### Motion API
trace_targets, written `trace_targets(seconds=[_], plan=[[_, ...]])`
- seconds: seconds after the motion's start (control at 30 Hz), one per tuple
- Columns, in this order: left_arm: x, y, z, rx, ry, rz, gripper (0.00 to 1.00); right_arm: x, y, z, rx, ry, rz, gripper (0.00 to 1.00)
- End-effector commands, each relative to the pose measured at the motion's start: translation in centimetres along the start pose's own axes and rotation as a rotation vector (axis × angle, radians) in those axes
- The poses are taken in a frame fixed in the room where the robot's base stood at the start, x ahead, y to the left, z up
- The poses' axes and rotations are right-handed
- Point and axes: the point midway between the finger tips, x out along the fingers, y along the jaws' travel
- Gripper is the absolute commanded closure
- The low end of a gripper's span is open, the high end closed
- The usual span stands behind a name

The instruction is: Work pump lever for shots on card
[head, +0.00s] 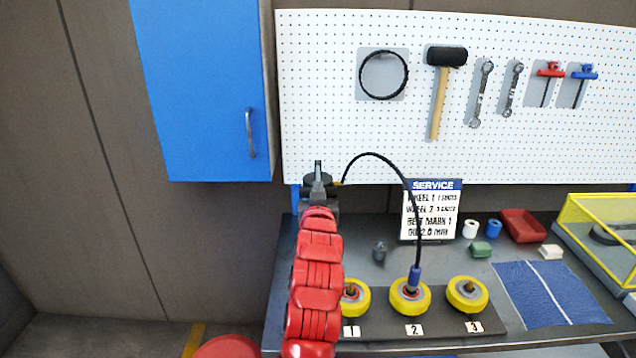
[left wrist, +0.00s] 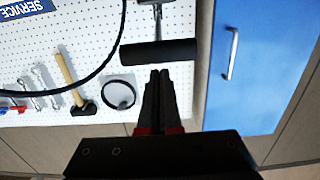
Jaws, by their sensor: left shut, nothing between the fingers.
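My left gripper (head: 318,168) is shut and empty above the back left of the bench. In the left wrist view its fingertips (left wrist: 160,73) are at a black bar (left wrist: 158,52) on a metal rod, perhaps the pump lever; I cannot tell whether they touch. My gripper and arm hide most of the pump in the head view. A black hose (head: 372,154) arches from there to a blue nozzle (head: 415,274) at wheel 2 (head: 398,300). The service card (head: 431,211) stands behind; its shot counts are too blurred to read surely. My right gripper is not in view.
Wheel 1 (head: 359,300) is partly behind my arm, and wheel 3 (head: 467,295) is at the right. A blue mat (head: 530,290), red bin (head: 523,225) and yellow-framed box (head: 590,215) lie farther right. A blue cabinet (head: 200,90) hangs at upper left.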

Motion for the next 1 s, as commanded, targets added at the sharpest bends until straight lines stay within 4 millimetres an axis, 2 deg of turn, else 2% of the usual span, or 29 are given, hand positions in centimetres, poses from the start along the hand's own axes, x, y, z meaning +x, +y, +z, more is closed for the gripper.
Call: trace_targets(seconds=[0.27,0.37,0.8,1.0], plan=[[0.0,0.0,0.4,0.0,0.005,-0.001,1.0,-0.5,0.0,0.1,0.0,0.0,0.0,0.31],[-0.1,-0.1,1.7,0.0,0.027,-0.002,1.0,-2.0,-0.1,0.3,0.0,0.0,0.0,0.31],[-0.5,-0.1,7.8,0.002,0.219,-0.002,1.0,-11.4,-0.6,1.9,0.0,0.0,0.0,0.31],[-0.4,0.0,9.8,0.0,0.243,0.001,1.0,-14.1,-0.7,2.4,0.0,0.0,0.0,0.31]])
